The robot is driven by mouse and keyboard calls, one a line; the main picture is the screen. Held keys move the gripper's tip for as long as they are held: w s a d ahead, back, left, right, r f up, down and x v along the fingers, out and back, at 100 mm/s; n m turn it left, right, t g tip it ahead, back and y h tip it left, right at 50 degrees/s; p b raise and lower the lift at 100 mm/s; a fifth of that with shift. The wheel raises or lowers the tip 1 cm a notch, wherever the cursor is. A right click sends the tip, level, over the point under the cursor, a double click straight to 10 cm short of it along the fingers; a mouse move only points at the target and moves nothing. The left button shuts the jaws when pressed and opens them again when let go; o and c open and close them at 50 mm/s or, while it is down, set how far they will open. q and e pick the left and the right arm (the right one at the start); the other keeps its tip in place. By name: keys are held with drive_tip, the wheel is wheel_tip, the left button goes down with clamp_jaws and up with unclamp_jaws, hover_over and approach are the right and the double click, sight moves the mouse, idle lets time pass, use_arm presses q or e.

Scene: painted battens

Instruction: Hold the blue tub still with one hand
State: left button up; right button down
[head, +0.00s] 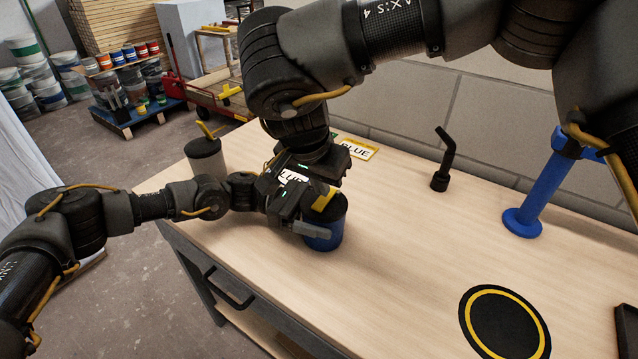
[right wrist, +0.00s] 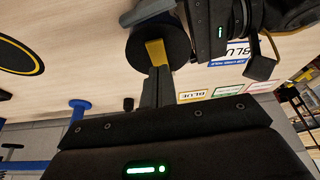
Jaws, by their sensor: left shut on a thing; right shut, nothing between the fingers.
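The blue tub (head: 325,240) stands upright on the bench with a dark top; its round top also shows in the right wrist view (right wrist: 137,50). My left gripper (head: 306,229) comes in from the left, low down, and is shut on the tub's side. My right gripper (head: 318,196) hangs from above, shut and empty, with its tips over the tub's top. A yellow piece (right wrist: 156,52) shows at those tips; I cannot tell whether it belongs to the gripper or stands in the tub. The grippers hide much of the tub's upper part.
A grey tub (head: 207,165) with a yellow handle stands at the back left. A BLUE card (head: 358,150) lies behind the grippers. A black bent stand (head: 441,165), a blue post (head: 541,195) and a black disc with a yellow ring (head: 503,322) stand or lie rightward. The bench middle is clear.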

sight(318, 205)
idle(0.3)
drive_tip(key=v, duration=0.4)
drive_tip(key=shift+w+d+r, duration=0.15)
drive_tip(key=shift+w+r, duration=0.15)
drive_tip(key=s+a+r, duration=0.2)
drive_tip(key=s+a, duration=0.2)
drive_tip(key=s, duration=0.4)
drive_tip(key=shift+w+a, duration=0.1)
use_arm(q)
drive_tip(key=o, duration=1.3)
drive_tip(key=shift+c, duration=0.2)
drive_tip(key=shift+a, duration=0.1)
drive_tip(key=v, duration=1.2)
